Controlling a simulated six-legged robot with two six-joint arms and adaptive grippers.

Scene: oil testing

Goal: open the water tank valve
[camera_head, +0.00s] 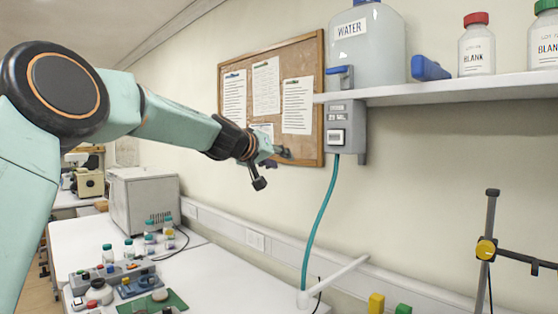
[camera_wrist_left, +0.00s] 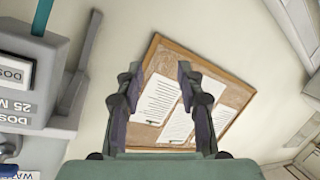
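The grey water tank (camera_head: 367,48), labelled WATER, stands on the wall shelf. A blue lever handle (camera_head: 340,72) shows at its lower left, above the grey dosing box (camera_head: 345,140). A teal hose (camera_head: 320,225) hangs from the box. My left gripper (camera_head: 272,168) is left of and below the box, apart from it, in front of the board. In the left wrist view my gripper (camera_wrist_left: 158,70) is open with nothing between its fingers. The dosing box (camera_wrist_left: 25,75) shows there upside down at the left edge. My right gripper is out of view.
A cork board (camera_head: 235,70) with papers hangs behind my left gripper. The shelf (camera_head: 460,92) carries bottles and a separate blue object (camera_head: 428,69). A stand with a yellow knob (camera_head: 486,249) is at the right. Below is a white bench (camera_head: 235,275) with bottles and equipment.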

